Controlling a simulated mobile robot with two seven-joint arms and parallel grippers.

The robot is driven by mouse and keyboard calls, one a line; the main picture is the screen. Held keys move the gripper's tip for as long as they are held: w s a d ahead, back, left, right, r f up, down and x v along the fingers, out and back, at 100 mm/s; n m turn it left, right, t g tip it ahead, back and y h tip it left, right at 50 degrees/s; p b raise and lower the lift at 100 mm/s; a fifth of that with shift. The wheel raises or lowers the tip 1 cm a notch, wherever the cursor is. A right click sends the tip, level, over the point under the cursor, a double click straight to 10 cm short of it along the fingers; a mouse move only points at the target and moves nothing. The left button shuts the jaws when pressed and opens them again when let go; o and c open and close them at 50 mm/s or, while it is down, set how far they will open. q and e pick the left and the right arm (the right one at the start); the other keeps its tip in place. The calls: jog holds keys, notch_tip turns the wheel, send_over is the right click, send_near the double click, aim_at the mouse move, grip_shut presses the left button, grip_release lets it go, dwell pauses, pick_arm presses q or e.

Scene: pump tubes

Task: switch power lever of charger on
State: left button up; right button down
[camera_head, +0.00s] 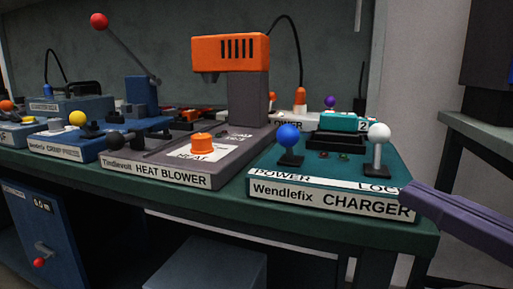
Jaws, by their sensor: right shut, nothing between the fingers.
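The Wendlefix charger (228,182) is a teal box with a white name strip at the front right of the bench. Its power lever (288,138) has a blue ball knob on a short black stem and stands about upright behind the POWER label. A second lever with a white knob (378,133) stands at the right, behind the LOCK label. My right gripper (410,196) comes in from the right, purple, shut and empty. Its tip covers the end of the LOCK label at the charger's front right corner; contact cannot be told. My left gripper is not in view.
The heat blower (245,95), with an orange head and orange knob, stands left of the charger. The crimp press (78,140) and other devices are farther left. A teal block in a black holder (340,122) sits on the charger between the levers. The bench edge (330,222) runs in front.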

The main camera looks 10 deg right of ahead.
aim_at(296, 138)
jog(key=b+x, duration=0.2)
jog(key=x, duration=1.2)
jog(key=shift+b, duration=0.4)
jog(key=shift+a, duration=0.1)
